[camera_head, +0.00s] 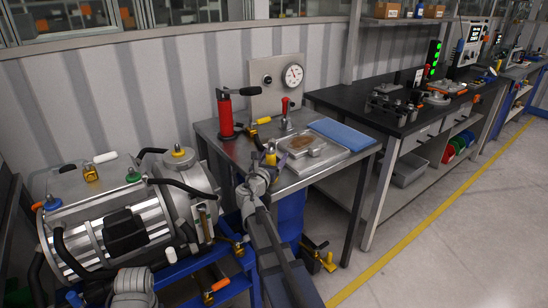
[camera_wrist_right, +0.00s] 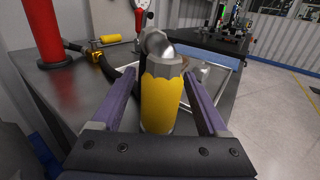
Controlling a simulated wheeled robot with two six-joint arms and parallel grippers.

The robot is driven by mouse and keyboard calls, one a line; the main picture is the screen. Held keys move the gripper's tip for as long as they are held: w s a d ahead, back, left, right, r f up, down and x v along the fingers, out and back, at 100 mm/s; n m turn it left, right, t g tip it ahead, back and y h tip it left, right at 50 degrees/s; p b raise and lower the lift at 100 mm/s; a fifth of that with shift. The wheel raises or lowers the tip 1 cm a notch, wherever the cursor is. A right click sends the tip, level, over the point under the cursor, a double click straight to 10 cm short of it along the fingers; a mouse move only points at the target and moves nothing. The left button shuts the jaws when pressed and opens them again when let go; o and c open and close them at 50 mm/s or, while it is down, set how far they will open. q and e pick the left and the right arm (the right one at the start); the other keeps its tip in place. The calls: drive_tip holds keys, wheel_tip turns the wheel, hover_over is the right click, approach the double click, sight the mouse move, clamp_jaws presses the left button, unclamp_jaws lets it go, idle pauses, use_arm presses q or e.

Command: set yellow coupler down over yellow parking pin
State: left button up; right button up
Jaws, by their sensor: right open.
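The yellow coupler (camera_wrist_right: 162,103) stands upright at the near edge of the steel table, a yellow sleeve with a rounded silver top. It also shows in the head view (camera_head: 270,157). My right gripper (camera_wrist_right: 163,78) is open, its purple fingers on both sides of the sleeve. Whether they touch it is hard to tell. My right gripper also shows in the head view (camera_head: 262,170), at the table's front left corner. The yellow parking pin cannot be made out; whatever is under the coupler is hidden.
A red cylinder (camera_head: 225,115), a black hose with a yellow-and-brass fitting (camera_wrist_right: 108,40), a metal tray (camera_head: 310,165) and a blue cloth (camera_head: 340,134) lie on the steel table (camera_head: 355,150). The drive unit (camera_head: 110,240) is at left. A black workbench (camera_head: 345,100) stands behind.

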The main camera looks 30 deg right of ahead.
drive_tip(key=v, duration=0.8)
idle(0.4)
